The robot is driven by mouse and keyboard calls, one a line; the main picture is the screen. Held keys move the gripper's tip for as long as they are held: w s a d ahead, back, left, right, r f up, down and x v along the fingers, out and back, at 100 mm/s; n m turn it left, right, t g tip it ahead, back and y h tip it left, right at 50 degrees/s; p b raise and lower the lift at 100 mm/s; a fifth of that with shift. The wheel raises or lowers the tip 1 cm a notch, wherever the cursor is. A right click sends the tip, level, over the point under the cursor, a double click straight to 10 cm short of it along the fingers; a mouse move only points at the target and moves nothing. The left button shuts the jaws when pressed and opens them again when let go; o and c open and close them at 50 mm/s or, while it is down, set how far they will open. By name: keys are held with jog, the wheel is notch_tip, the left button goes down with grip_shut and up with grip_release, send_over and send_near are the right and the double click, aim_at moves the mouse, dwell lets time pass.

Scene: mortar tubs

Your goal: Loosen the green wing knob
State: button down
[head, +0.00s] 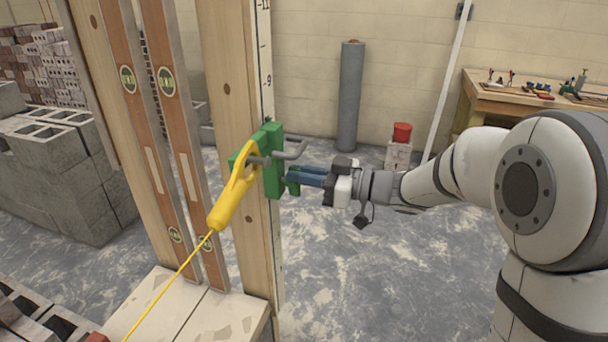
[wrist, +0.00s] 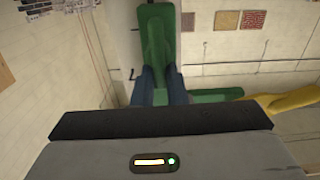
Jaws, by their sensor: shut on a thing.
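The green wing knob (head: 293,181) sits on the right side of a green clamp block (head: 271,160) on a wooden post. My gripper (head: 300,178) reaches in from the right, and its blue fingers are shut on the knob. In the wrist view, the knob (wrist: 155,45) runs up and down between the two blue fingers (wrist: 158,86). The green clamp block also shows behind it in the wrist view (wrist: 205,96). The fingers hide part of the knob.
A yellow line holder (head: 233,190) hangs at the clamp, with a yellow string running down left. Two wooden levels (head: 172,100) stand left of the post. The floor below my arm is clear.

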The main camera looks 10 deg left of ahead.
jog(key=c, duration=1.4)
grip_release()
jog(key=shift+d, duration=0.1)
jog(key=d, duration=0.7)
jog(key=shift+s+d, duration=0.25)
jog(key=shift+s, duration=0.1)
